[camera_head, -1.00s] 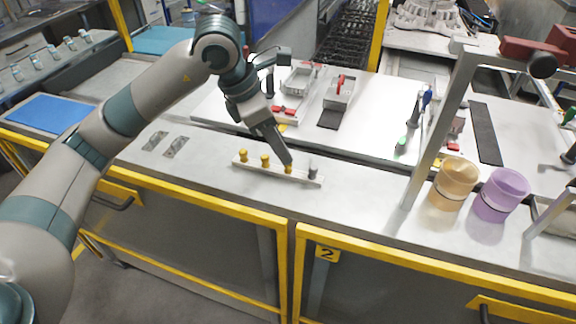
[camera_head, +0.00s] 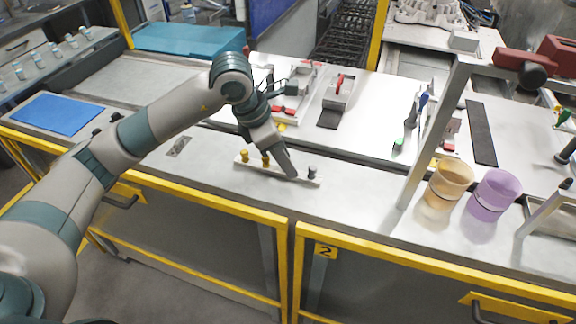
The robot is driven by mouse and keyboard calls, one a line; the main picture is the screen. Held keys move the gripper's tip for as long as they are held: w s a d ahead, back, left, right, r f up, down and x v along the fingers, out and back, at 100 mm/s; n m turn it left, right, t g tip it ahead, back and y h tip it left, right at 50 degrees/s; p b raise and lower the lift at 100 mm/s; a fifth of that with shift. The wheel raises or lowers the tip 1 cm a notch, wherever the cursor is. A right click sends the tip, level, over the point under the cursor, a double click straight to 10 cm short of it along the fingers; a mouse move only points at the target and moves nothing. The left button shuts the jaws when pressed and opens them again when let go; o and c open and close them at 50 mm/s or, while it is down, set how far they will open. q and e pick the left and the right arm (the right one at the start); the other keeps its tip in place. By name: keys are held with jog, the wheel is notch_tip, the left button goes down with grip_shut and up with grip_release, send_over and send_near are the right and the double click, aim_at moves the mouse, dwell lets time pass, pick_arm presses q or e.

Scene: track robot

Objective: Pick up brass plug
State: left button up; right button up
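A pale strip (camera_head: 252,168) on the grey bench holds a row of upright plugs. Two brass plugs show at its left part, one at the left end (camera_head: 244,155) and one beside it (camera_head: 266,159). A grey plug (camera_head: 312,172) stands near the right end. My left gripper (camera_head: 291,173) points down at the strip between the second brass plug and the grey plug. It covers the spot where a third brass plug stood earlier, so that plug is hidden. I cannot tell whether the fingers are open or shut on it. My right gripper is not in view.
An orange cup (camera_head: 449,183) and a purple cup (camera_head: 494,193) stand at the right, beside a grey metal frame (camera_head: 430,135). A grey box (camera_head: 340,92) and small tools lie on the white table behind.

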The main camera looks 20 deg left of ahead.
pick_arm(q)
grip_shut()
jog(key=shift+r, duration=0.1)
